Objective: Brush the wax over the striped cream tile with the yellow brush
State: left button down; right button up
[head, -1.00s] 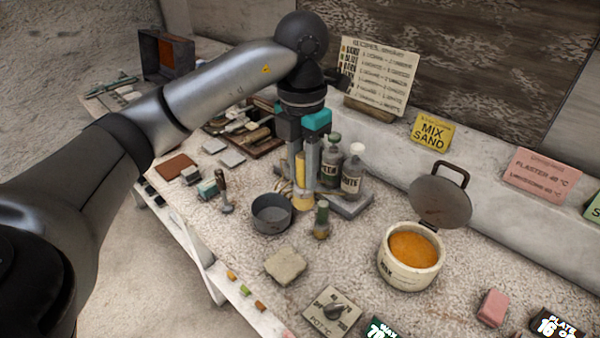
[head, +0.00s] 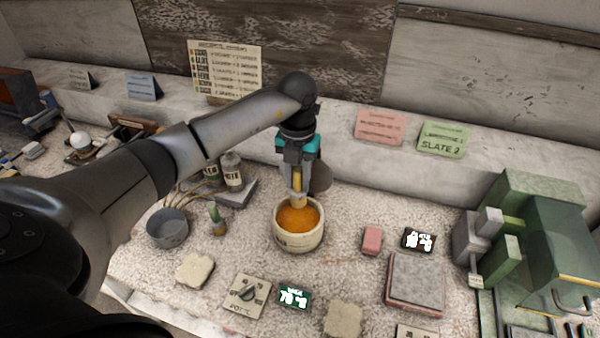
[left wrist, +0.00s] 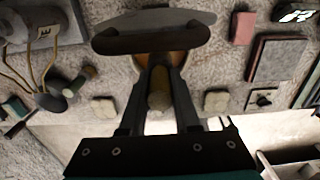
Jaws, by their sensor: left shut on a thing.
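My left gripper (head: 297,188) is shut on the yellow brush (head: 297,180), which points down over the wax pot (head: 298,241). The brush's lower end overlaps the orange wax (head: 298,218); I cannot tell whether it touches. Two cream tiles lie on the bench, one left (head: 195,270) and one at the front (head: 343,319). Stripes are too small to tell on either. My right gripper is out of view.
A dial box (head: 247,293) and a green display (head: 294,294) stand in front of the pot. A pink block (head: 372,240), a stacked slab (head: 416,281) and a green machine (head: 545,230) are right.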

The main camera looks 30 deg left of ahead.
aim_at(297, 200)
pick_arm(q)
jog(key=shift+a+f+b, duration=0.1)
jog(key=shift+f+b, duration=2.3)
jog(key=shift+f, duration=0.5)
jog(key=shift+f+b, duration=0.3)
jog(key=shift+f, duration=0.15)
jog(key=shift+s+f, duration=0.1)
jog(key=shift+f, duration=0.05)
notch_tip(297, 200, up, 7)
jog(key=p, duration=0.6)
dwell(0.7)
